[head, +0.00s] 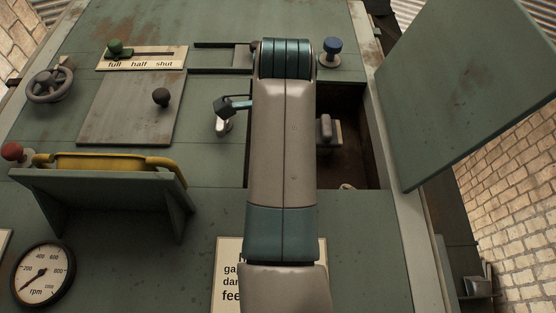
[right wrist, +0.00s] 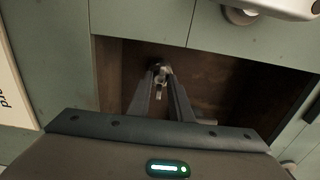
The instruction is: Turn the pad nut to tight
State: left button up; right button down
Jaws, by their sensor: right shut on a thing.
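The open compartment (head: 362,140) has a dark brown inside, partly hidden in the head view by my own arm. In the right wrist view my right gripper (right wrist: 161,74) reaches into this compartment. Its two fingers are closed on a small metal piece (right wrist: 159,87), which looks like the pad nut. The piece is small and mostly between the fingertips, so its turn position and any marking cannot be read. In the head view the gripper and the nut are hidden behind the arm. My left gripper is not in view.
A green door panel (head: 468,85) stands open on the right. A grey block-like part (head: 327,130) is inside the compartment. A blue knob (head: 332,46) is above it. A yellow bar (head: 100,163) on a shelf, handwheel (head: 48,85) and rpm gauge (head: 41,275) are left.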

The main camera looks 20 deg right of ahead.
jog(key=shift+f, duration=0.1)
dwell(0.3)
jog(key=c, duration=1.6)
grip_release()
jog(key=shift+d, duration=0.1)
